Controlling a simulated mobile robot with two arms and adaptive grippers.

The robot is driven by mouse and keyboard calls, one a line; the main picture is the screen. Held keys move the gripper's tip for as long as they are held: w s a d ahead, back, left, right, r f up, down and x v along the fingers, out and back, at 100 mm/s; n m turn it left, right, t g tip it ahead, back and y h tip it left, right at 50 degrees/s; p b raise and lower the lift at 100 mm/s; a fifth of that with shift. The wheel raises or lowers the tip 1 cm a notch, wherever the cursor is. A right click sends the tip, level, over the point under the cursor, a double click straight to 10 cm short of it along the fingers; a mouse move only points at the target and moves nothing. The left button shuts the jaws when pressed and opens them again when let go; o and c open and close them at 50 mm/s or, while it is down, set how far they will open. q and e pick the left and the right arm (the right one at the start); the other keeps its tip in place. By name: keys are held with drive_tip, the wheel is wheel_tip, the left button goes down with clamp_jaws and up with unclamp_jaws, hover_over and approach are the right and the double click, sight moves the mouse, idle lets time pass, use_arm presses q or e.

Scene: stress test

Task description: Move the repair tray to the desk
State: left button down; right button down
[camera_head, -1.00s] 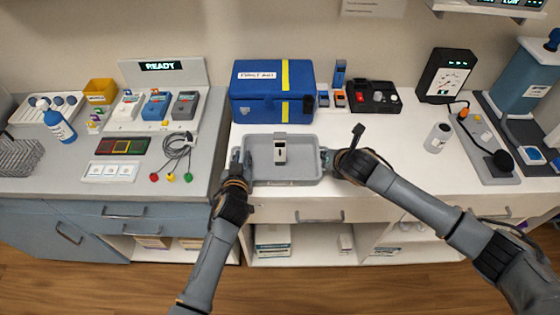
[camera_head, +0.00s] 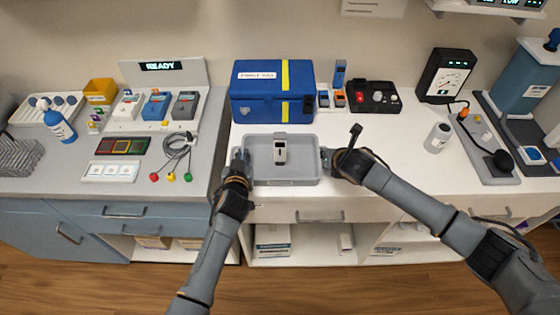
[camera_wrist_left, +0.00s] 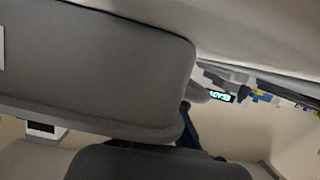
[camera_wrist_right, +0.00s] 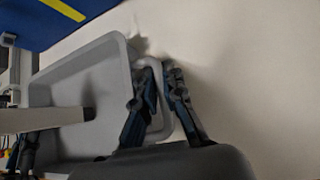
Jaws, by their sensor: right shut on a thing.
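The grey repair tray (camera_head: 300,180) is at the front edge of the white counter, between my two grippers. A small grey device with a dark window (camera_head: 280,148) stands in it. I cannot tell whether the tray rests on the counter or is just above it. My right gripper (camera_head: 326,160) is shut on the tray's right handle; its fingers straddle the handle (camera_wrist_right: 180,110) in the right wrist view. My left gripper (camera_head: 240,158) is at the tray's left end; its fingertips are too small and hidden to tell whether they grip. The tray wall (camera_wrist_left: 110,70) fills much of the left wrist view.
A blue first aid box (camera_head: 272,95) stands close behind the tray. The grey desk on the left holds a READY station (camera_head: 162,75), a cable (camera_head: 178,150) and a blue bottle (camera_head: 58,122).

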use_arm(q)
drive_tip(key=shift+r, duration=0.2)
use_arm(e)
drive_tip(key=shift+r, duration=0.2)
